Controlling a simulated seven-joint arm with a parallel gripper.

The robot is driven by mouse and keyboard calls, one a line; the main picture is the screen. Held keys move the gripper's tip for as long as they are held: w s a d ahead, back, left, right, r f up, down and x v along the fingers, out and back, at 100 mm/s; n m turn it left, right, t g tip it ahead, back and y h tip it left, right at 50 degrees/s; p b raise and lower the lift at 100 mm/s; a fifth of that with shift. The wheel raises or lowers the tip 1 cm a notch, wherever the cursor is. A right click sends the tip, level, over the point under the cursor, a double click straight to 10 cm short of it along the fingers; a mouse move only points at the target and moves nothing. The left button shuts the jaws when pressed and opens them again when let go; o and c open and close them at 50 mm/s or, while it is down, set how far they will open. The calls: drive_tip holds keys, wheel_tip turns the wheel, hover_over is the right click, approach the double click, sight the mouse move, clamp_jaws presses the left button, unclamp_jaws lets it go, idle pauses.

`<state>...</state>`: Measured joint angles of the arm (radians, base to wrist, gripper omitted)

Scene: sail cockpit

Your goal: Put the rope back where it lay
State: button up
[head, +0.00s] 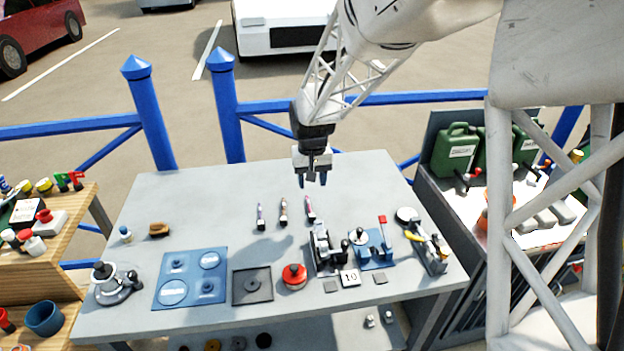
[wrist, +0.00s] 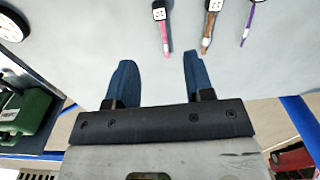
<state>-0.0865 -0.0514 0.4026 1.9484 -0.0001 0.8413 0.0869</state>
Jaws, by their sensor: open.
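Three short, slim cord-like pieces lie apart in a row on the grey table: a purple one (head: 261,216), a brown one (head: 283,211) and a pink one (head: 310,209). I cannot tell which is the task's rope. My gripper (head: 312,183) is open and empty, above the table's far part, beyond the pieces. Its blue fingers (wrist: 157,62) touch nothing.
The grey table (head: 205,196) is bare at its back. Its front holds a winch-like device (head: 117,285), blue panel (head: 190,278), dark square tray (head: 252,286), red round knob (head: 294,277) and metal fittings (head: 326,250). Green cans (head: 455,150) stand right; blue railings (head: 228,112) run behind.

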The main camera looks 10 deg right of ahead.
drive_tip(key=s+d+r+t, duration=0.1)
drive_tip(key=s+d+r, duration=0.1)
drive_tip(key=s+r, duration=0.45)
drive_tip(key=s+d+r, duration=0.2)
drive_tip(key=s+r, duration=0.2)
drive_tip(key=s, duration=0.6)
drive_tip(key=s+d+r, duration=0.1)
drive_tip(key=s, duration=0.8)
drive_tip(key=s+d+r+t, duration=0.1)
drive_tip(key=s, duration=0.8)
drive_tip(key=shift+r+t, duration=0.3)
drive_tip(key=shift+r, duration=0.1)
